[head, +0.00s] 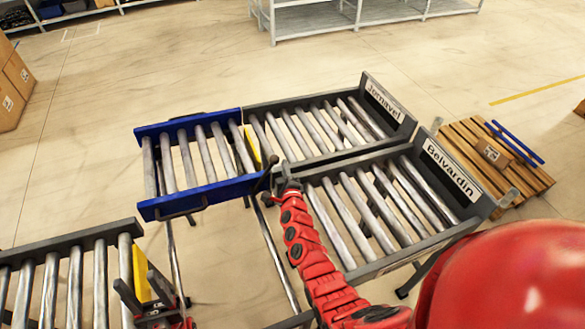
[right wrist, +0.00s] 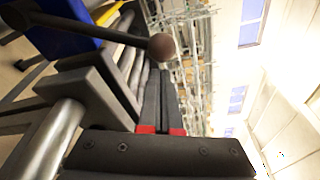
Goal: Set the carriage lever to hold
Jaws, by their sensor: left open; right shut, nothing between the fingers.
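The carriage (head: 200,192) is a short blue-sided roller section in the head view, lined up with the far roller lane. Its lever (right wrist: 100,31) is a dark rod with a round brown knob (right wrist: 162,46), crossing the upper left of the right wrist view. My right gripper (head: 281,177) is shut and empty at the carriage's near right corner. In the right wrist view its fingertips (right wrist: 160,74) are just below the knob; I cannot tell whether they touch it. My left gripper (head: 143,291) is open and empty beside the lower-left conveyor. No lever markings are readable.
The Belvardin lane (head: 385,205) lies right of my right gripper, parallel to the far lane (head: 320,125). A lower-left roller conveyor (head: 60,242) has a yellow end plate (head: 141,272). Open floor lies between it and the carriage. A wooden pallet (head: 525,172) stands at the right.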

